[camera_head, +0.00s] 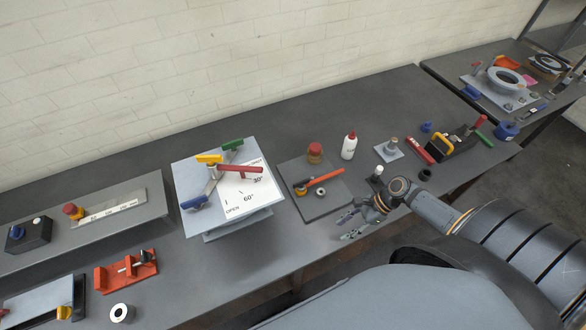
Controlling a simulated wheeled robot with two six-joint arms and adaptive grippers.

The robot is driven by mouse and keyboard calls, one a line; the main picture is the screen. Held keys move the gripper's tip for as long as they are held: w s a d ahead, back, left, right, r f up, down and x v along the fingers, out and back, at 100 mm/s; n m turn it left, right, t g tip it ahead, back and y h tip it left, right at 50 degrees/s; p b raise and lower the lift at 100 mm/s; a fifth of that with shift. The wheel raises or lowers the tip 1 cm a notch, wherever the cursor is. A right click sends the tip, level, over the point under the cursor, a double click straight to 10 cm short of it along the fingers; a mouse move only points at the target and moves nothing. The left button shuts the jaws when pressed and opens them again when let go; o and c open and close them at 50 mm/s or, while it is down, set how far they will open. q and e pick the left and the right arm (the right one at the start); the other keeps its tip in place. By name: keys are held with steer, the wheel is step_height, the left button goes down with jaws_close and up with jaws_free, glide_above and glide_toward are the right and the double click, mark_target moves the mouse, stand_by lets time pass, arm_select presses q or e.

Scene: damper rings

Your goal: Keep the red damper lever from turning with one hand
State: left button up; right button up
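The damper plate (182,181) stands tilted on the bench, with a white angle dial (236,205) marked OPEN, 60° and 30°. Its levers meet near the top: a red lever (242,168) pointing right across the dial's upper part, a yellow one (208,158), a green one (232,144) and a blue-ended one (196,202). My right gripper (345,226) is at the bench's front edge, right of the plate and well apart from the red lever. Its fingers are spread and look empty. My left gripper is not in view.
Right of the damper, a dark plate (336,202) carries an orange-red lever (322,180) and a red knob (315,150). A white bottle (349,146) stands behind. Bench behind the damper is clear.

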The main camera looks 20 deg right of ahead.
steer(key=w+a+r+t+y, duration=0.4)
steer(key=w+a+r, duration=0.5)
steer(key=w+r, duration=0.2)
steer(key=m+t+y, duration=0.2)
steer(key=t+y, duration=0.2)
glide_toward(248, 168)
steer(key=shift+w+a+r, duration=0.2)
steer(key=shift+w+a, duration=0.15)
steer(key=shift+a, duration=0.15)
steer(key=shift+w, duration=0.1)
steer(key=shift+x, duration=4.45)
steer(key=shift+f, duration=0.25)
steer(key=shift+c, duration=0.3)
jaws_close()
